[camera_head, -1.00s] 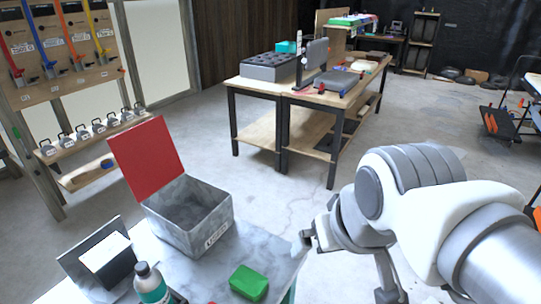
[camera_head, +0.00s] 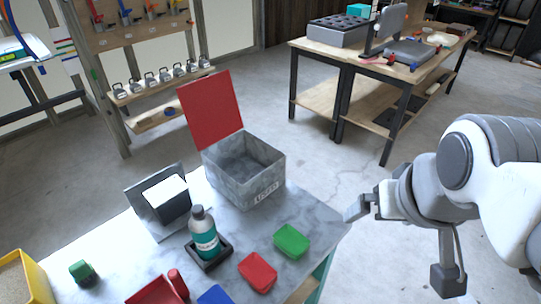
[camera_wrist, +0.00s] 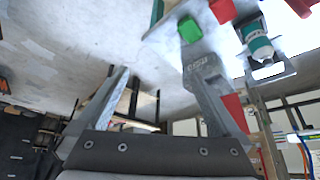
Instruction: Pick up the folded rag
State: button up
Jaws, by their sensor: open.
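I cannot pick out a folded rag for certain in either view. A green rounded piece (camera_head: 291,241) and a red one (camera_head: 257,271) lie at the table's right side; I cannot tell whether either is cloth. The green piece also shows in the wrist view (camera_wrist: 189,31). My gripper (camera_wrist: 157,62) is open with nothing between its fingers. In the head view it is just off the table's right edge, right of the green piece and apart from it.
The marbled table (camera_head: 120,250) carries an open grey bin (camera_head: 243,170) with a raised red lid (camera_head: 210,108), a teal bottle (camera_head: 204,235) in a dark holder, a stand (camera_head: 160,200) and a yellow tray (camera_head: 33,276). A workbench (camera_head: 320,88) stands behind. Floor between is clear.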

dwell(0.3)
jog(key=n+g+b, duration=0.6)
jog(key=n+b, duration=0.2)
jog(key=n, duration=0.2)
send_over(257, 269)
notch_tip(257, 269, down, 18)
notch_tip(257, 269, down, 12)
jog(key=b, duration=0.3)
jog(key=shift+s+a+r, duration=0.1)
jog(key=shift+s, duration=0.05)
jog(key=shift+f+b, duration=0.9)
jog(key=shift+f, duration=1.9)
